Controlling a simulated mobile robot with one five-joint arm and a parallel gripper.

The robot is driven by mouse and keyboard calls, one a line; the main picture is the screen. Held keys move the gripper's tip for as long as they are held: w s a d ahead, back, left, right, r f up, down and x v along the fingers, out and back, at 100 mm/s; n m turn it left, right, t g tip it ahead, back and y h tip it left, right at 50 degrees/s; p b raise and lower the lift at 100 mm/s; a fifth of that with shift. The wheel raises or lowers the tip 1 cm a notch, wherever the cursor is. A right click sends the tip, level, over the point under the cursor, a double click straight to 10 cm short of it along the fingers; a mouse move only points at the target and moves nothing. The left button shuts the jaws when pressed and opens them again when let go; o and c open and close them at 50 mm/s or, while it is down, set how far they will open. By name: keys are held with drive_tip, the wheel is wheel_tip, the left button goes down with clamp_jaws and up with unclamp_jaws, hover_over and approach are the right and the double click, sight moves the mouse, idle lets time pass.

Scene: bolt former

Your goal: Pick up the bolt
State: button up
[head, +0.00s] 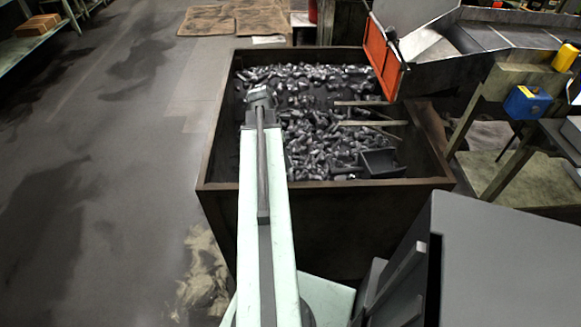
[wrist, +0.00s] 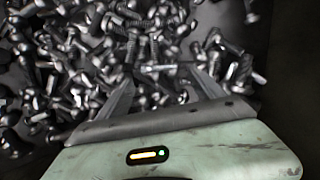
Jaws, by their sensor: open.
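Many loose grey metal bolts (head: 318,135) lie heaped in a large dark bin in the head view; I cannot tell one particular bolt from the rest. In the wrist view the bolts (wrist: 75,45) fill the upper and left part, jumbled at all angles. My gripper (wrist: 166,88) is open, its two fingers spread apart and pointing at the heap. Several bolts show between and around the fingers, but none is gripped. Whether the fingertips touch the bolts is hard to tell. In the head view my arm reaches over the bin's near wall, and the gripper shows only small at its far end.
The dark bin's rim (head: 330,186) surrounds the bolts. Wooden slats (head: 372,123) and a small dark tray (head: 383,162) lie inside it at right. An orange-edged chute (head: 383,58) overhangs the far right corner. The floor (head: 100,180) at left is clear.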

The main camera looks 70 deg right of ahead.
drive_tip(key=b+x, duration=0.4)
drive_tip(key=x, duration=0.1)
drive_tip(key=shift+d+f, duration=0.1)
drive_tip(key=shift+d, duration=0.2)
drive_tip(key=shift+r, duration=0.2)
drive_tip(key=c, duration=1.4)
drive_tip(key=shift+r, duration=0.1)
